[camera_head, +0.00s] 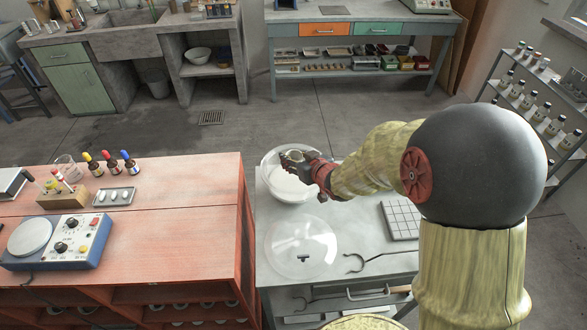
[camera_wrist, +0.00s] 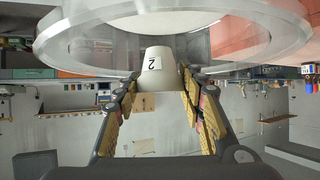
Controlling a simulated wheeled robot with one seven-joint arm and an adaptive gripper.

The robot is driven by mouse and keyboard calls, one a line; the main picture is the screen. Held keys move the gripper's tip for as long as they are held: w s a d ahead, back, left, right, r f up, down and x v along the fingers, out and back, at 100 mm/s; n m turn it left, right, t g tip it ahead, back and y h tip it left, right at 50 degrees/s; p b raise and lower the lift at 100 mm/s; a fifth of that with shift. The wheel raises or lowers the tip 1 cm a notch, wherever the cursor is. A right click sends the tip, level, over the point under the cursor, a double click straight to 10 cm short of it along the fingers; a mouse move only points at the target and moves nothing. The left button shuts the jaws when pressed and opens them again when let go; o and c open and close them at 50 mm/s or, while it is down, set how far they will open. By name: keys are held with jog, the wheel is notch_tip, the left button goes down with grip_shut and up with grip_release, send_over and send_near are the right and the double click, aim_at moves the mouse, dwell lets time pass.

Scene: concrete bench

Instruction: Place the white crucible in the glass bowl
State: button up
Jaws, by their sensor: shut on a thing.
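The white crucible (camera_wrist: 152,78), marked with a "2", is between the two fingers of my gripper (camera_wrist: 158,88) in the wrist view. The gripper is shut on it. In the head view my gripper (camera_head: 297,160) is over the far part of the glass bowl (camera_head: 268,189), and the crucible is hard to make out there. The bowl stands at the far left of the grey bench, with a pale round surface inside. Its thick clear rim (camera_wrist: 75,52) crosses the top of the wrist view, close to the crucible. I cannot tell whether the crucible touches anything inside the bowl.
A clear glass lid (camera_head: 301,262) with a dark knob lies in front of the bowl. A gridded white tile (camera_head: 401,220) and bent wire tongs (camera_head: 365,262) lie to the right. A red bench (camera_head: 170,230) with bottles and a blue hotplate (camera_head: 62,245) adjoins at left.

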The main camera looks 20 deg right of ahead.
jog(key=shift+w+f, duration=0.35)
jog(key=shift+f, duration=0.05)
jog(key=shift+w+f+b, duration=0.2)
jog(key=shift+f+b, duration=0.65)
jog(key=shift+f, duration=0.8)
jog(key=shift+f, duration=0.1)
jog(key=shift+f, duration=0.15)
jog(key=o, duration=1.2)
